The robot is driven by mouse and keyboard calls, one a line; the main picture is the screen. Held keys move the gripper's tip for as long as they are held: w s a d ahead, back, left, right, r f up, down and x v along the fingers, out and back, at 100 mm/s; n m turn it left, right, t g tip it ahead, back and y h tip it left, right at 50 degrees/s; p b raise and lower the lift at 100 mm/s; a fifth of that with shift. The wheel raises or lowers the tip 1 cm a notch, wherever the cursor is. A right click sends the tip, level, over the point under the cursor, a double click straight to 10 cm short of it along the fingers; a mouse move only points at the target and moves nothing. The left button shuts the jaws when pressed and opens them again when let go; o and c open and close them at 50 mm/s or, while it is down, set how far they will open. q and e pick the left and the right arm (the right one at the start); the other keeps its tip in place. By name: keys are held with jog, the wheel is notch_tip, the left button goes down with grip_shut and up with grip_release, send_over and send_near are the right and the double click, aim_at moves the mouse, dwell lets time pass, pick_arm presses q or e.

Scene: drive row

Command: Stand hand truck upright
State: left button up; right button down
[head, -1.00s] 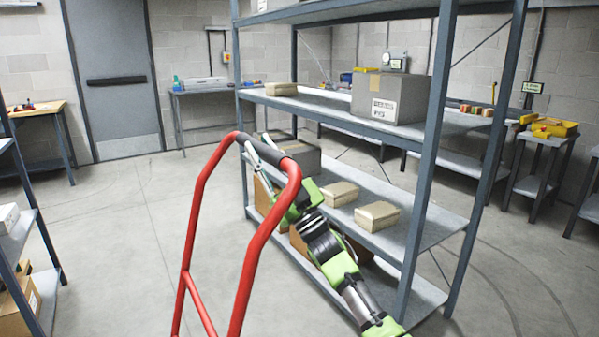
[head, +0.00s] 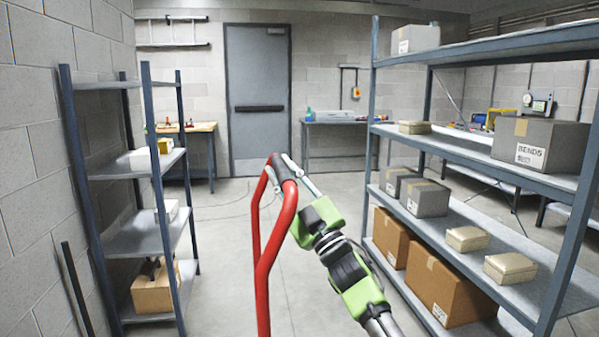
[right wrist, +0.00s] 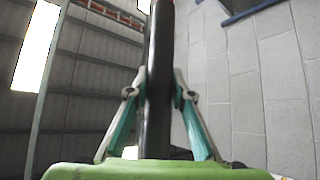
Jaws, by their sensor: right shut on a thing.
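The red tubular frame of the hand truck (head: 264,265) rises from the bottom middle of the head view. I see it nearly edge-on, its top bent over with a dark grip. My right gripper (head: 282,169) is shut on this grip, one finger on each side. In the right wrist view the dark bar (right wrist: 158,115) runs between the two fingers of my right gripper (right wrist: 159,85). The hand truck's lower part, wheels and toe plate are out of view. My left gripper is not in view.
A tall shelf with boxes (head: 455,190) stands close on the right. A narrower shelf (head: 140,235) stands at the left wall. The aisle floor (head: 222,260) between them is clear. A grey door (head: 258,90), a workbench (head: 190,130) and a table (head: 335,122) are at the back.

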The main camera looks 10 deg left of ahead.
jog(key=shift+s+a, duration=0.2)
jog(key=shift+a, duration=0.15)
jog(key=c, duration=1.8)
grip_release()
jog(key=shift+s+a, duration=0.1)
jog(key=shift+a, duration=0.3)
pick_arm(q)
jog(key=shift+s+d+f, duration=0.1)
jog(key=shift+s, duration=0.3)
pick_arm(e)
jog(key=shift+d, duration=0.15)
jog(key=shift+d+f+g, duration=0.2)
jog(key=shift+g, duration=0.1)
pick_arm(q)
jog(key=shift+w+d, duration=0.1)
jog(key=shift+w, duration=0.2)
pick_arm(e)
jog(key=v, duration=1.1)
jog(key=shift+s+f, duration=0.15)
jog(key=shift+f, duration=0.1)
